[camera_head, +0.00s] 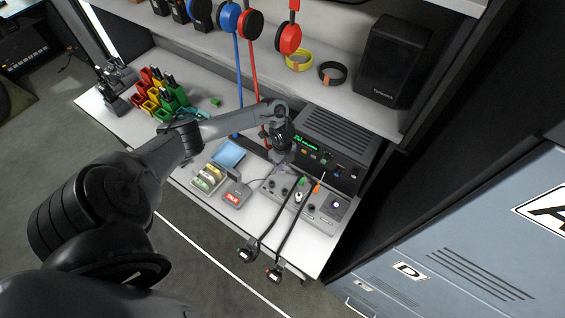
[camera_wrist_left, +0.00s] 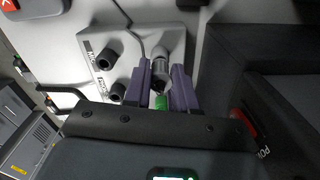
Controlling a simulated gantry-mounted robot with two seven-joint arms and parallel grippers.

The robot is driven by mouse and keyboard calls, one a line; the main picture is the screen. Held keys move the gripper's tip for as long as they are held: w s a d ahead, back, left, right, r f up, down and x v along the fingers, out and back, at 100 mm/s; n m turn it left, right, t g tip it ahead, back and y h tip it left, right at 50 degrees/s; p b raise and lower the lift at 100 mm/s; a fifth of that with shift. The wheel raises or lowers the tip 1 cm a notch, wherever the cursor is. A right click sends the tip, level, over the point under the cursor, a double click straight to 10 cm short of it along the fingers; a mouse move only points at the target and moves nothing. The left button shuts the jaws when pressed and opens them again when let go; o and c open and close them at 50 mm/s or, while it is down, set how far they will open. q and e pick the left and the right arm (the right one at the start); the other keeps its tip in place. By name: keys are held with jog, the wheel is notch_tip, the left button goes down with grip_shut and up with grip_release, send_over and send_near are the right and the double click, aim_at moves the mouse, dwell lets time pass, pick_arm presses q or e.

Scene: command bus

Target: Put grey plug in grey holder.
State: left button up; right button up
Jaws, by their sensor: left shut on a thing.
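My left gripper (camera_head: 287,160) is at the upper left of the grey jack panel (camera_head: 328,222), close to the front of the black radio. In the left wrist view its purple fingers (camera_wrist_left: 162,88) are shut on a small grey cylindrical piece (camera_wrist_left: 161,69), which I take as the grey plug. A green piece (camera_wrist_left: 161,102) also shows between the fingers. Whether the plug sits in the panel cannot be told. A grey holder group (camera_head: 117,84) with dark upright parts stands at the far left of the table. My right gripper is not in view.
Red, yellow and green holders (camera_head: 156,92) stand beside the grey ones. A red-labelled box (camera_head: 234,195) and a blue tray (camera_head: 228,154) lie left of the panel. Black cables (camera_head: 274,215) hang over the front edge. Headphones (camera_head: 289,38) hang from the shelf behind.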

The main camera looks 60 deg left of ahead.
pick_arm(q)
jog(key=shift+f, duration=0.3)
jog(key=shift+f, duration=0.3)
dwell(1.0)
jog(key=o, duration=0.9)
jog(key=shift+r, duration=0.15)
notch_tip(320, 180, up, 8)
jog(key=p, duration=0.7)
jog(key=shift+p, duration=0.3)
jog(key=shift+d, duration=0.1)
